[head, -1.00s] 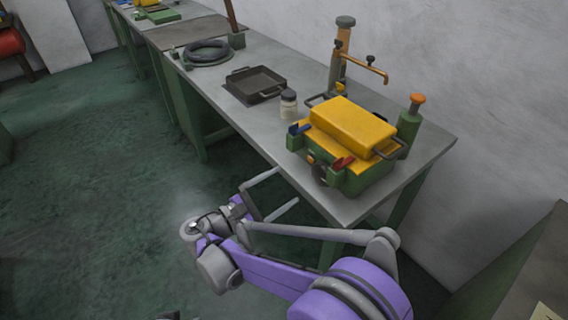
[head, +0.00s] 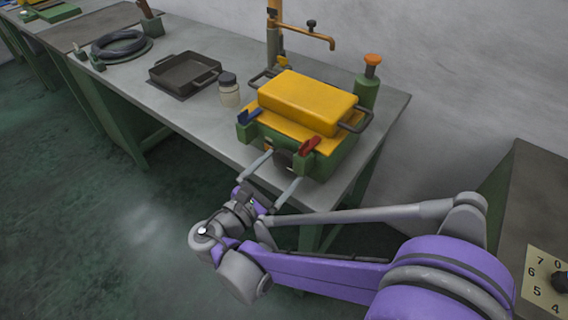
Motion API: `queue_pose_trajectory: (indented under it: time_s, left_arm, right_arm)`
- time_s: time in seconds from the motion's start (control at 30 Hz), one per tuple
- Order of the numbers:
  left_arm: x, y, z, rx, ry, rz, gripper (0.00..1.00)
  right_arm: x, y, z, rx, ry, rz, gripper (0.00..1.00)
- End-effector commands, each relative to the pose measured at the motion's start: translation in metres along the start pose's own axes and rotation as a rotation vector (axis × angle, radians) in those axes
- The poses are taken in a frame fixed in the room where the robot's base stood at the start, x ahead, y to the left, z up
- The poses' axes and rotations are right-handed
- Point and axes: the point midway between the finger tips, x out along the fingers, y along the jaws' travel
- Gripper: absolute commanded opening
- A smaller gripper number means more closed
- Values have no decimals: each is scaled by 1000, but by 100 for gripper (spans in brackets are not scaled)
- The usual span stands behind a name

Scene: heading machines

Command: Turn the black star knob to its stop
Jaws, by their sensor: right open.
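A dark round knob (head: 283,160), which looks like the black star knob, sits low on the front face of a green machine (head: 327,163) with a yellow top (head: 307,100). Its lobes are too small to make out. My right gripper (head: 284,168) is open, its two long grey fingers pointing at that face. One fingertip is to the left of the knob and the other to its lower right. I cannot tell whether they touch it. My left gripper is not in view.
A jar (head: 229,90), a dark tray (head: 185,72) and a green bottle (head: 366,92) stand nearby on the grey bench (head: 200,118). A numbered dial plate (head: 540,285) is at right.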

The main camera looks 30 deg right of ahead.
Motion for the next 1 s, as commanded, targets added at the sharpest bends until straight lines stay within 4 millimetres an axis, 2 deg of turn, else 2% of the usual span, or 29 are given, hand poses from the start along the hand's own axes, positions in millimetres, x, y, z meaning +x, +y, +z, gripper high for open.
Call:
queue_pose_trajectory:
  time_s: [0.03,0.2,0.53,0.9,1.0]
  left_arm:
    - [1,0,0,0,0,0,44]
    - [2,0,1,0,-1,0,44]
    - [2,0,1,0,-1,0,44]
    - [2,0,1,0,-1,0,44]
    - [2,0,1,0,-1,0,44]
  right_arm:
    - [8,-1,0,0,-2,-3,100]
    - [22,0,0,1,-1,-1,100]
    - [24,0,0,1,0,1,98]
    - [24,0,0,1,0,1,33]
    - [24,1,0,4,0,1,33]
